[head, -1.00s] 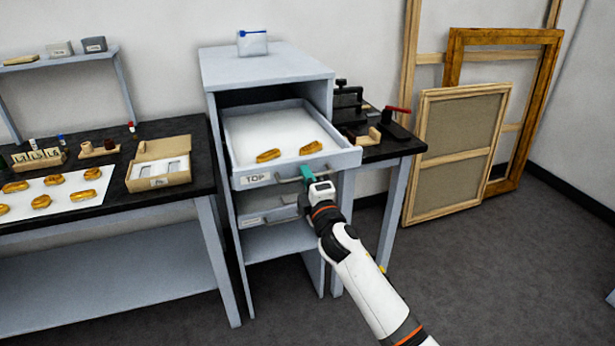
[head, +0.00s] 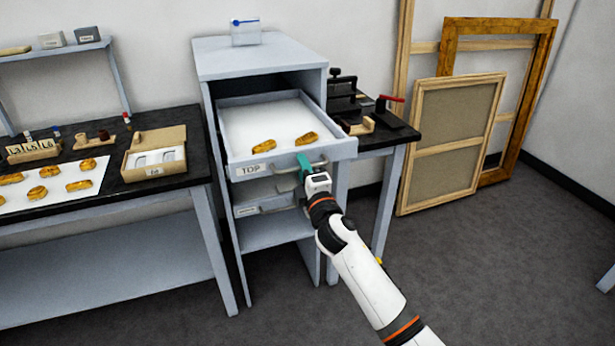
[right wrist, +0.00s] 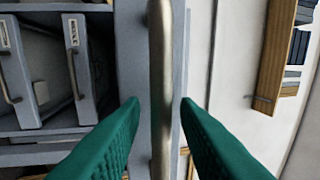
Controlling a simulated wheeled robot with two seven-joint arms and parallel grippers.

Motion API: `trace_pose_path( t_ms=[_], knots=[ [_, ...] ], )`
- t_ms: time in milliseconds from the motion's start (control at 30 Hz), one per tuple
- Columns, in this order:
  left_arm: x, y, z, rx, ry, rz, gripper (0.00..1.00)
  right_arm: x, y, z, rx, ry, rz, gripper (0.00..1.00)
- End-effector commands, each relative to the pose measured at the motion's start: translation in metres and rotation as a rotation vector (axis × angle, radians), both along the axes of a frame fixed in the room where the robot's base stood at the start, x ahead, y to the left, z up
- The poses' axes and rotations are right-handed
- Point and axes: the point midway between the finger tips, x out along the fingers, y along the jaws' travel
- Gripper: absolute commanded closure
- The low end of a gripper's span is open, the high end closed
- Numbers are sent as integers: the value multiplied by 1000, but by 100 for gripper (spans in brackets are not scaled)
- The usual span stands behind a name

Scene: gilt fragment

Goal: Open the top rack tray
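The top rack tray (head: 241,157), a shallow grey tray labelled TOP, is pulled well out of the grey rack. Two golden fragments (head: 263,146) (head: 306,138) lie on its white bottom near the front. Its metal bar handle (head: 286,172) is on the front face, and it also shows in the right wrist view (right wrist: 160,80). My right gripper (head: 303,165) is at this handle. In the right wrist view its green fingers (right wrist: 160,104) are apart, one on each side of the bar, with gaps between. My left gripper is out of view.
A lower tray (head: 262,205) is shut below. The rack (head: 262,60) carries a small box (head: 246,32). A black-topped bench (head: 190,125) with fragments and boxes stands left; a side table (head: 380,137) with a press stands right. Wooden frames (head: 450,150) lean on the wall. Floor in front is open.

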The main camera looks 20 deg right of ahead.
Motion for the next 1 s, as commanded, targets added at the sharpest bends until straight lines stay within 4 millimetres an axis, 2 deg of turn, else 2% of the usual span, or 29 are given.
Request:
trace_pose_path(
  t_ms=[167, 400, 600, 767, 1000],
  knots=[
    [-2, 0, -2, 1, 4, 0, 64, -25, -1, -7, -1, 3, 0, 72],
    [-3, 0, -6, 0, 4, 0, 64, -76, -2, -17, 0, 2, 1, 72],
    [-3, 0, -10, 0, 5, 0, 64, -105, -3, -22, 0, 2, 0, 72],
    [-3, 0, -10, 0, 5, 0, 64, -115, -4, -22, 0, 0, 0, 72],
    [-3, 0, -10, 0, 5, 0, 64, -116, -4, -22, 0, 0, 0, 72]
  ],
)
